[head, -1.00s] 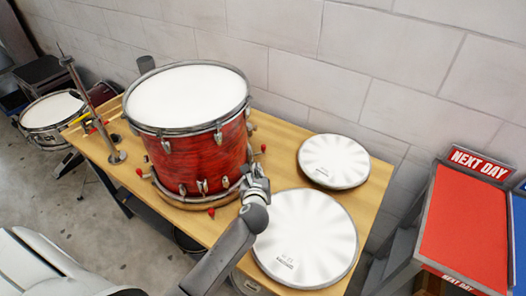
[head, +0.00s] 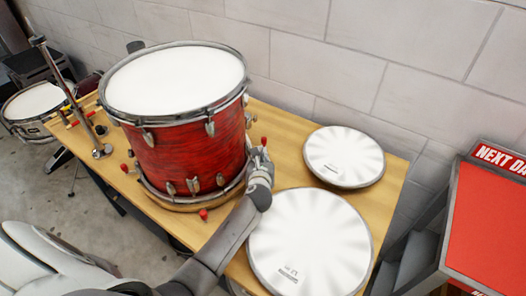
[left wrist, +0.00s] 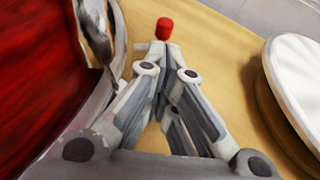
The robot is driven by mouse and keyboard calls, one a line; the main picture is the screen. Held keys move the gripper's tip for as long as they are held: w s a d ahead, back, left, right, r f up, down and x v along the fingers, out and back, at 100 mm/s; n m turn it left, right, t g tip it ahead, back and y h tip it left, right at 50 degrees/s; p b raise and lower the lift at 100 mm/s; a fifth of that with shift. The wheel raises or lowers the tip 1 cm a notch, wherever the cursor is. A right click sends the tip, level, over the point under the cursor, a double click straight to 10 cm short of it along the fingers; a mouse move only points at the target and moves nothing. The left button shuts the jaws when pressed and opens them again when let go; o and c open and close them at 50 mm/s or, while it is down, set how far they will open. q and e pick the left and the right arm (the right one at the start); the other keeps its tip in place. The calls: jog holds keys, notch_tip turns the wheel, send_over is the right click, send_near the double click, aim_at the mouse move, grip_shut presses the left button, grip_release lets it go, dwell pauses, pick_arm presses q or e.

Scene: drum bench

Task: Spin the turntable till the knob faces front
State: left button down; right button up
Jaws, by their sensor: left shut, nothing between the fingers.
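A red drum with a white head (head: 178,150) stands upright on a round wooden turntable (head: 178,202) on the bench. Red-tipped knobs stick out from the turntable: one at the front (head: 203,215), one at the left (head: 124,168) and one at the right rear (head: 264,141). My left gripper (head: 262,160) is beside the drum's right side, close to the right-rear knob. In the left wrist view its fingers (left wrist: 163,78) are shut and empty, with a red knob tip (left wrist: 164,28) just beyond them. I cannot tell whether they touch. My right gripper is out of view.
Two white round pads, a small one (head: 344,157) and a large one (head: 308,243), lie on the bench right of my left arm. A metal stand (head: 75,100) rises at the bench's left end. A wall (head: 400,70) runs behind.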

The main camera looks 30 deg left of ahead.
aim_at(263, 146)
pick_arm(q)
jog(key=x, duration=0.4)
jog(key=shift+w+a+f+b, duration=0.1)
jog(key=shift+w+f+b, duration=0.15)
jog(key=shift+b, duration=0.1)
jog(key=shift+w+a, duration=0.1)
jog(key=shift+w, duration=0.15)
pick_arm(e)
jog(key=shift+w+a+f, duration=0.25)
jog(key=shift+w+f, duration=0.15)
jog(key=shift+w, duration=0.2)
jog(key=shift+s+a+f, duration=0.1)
